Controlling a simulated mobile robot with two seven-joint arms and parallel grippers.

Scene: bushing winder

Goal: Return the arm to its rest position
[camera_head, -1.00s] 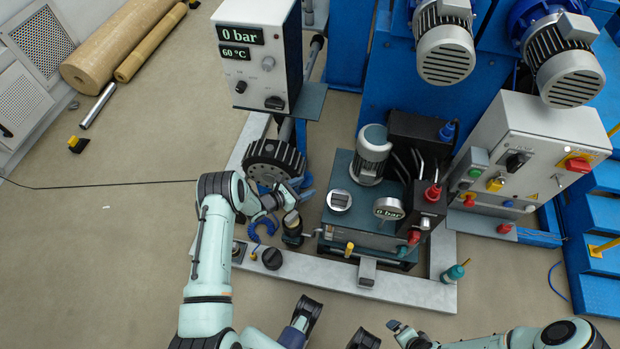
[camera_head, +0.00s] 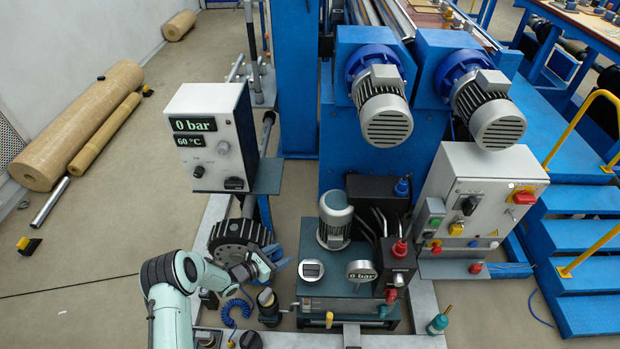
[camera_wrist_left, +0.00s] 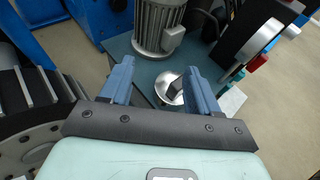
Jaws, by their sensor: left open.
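My left arm (camera_head: 172,300) comes in from the lower left in the head view. Its left gripper (camera_head: 281,264) is beside the black toothed wheel (camera_head: 240,236), pointing right toward the hydraulic unit. In the left wrist view the two blue fingers of the left gripper (camera_wrist_left: 160,88) stand apart with nothing held between them. Beyond them are a round silver gauge (camera_wrist_left: 171,90) and a grey motor (camera_wrist_left: 158,30) on the unit's teal top (camera_wrist_left: 122,48). My right gripper is not in the head view.
A white control box (camera_head: 210,140) reading 0 bar and 60 °C stands above the wheel. The hydraulic unit (camera_head: 345,300) with gauges and red knobs is right of the gripper. A blue coiled hose (camera_head: 229,312) lies below it. Open floor (camera_head: 80,275) is at left.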

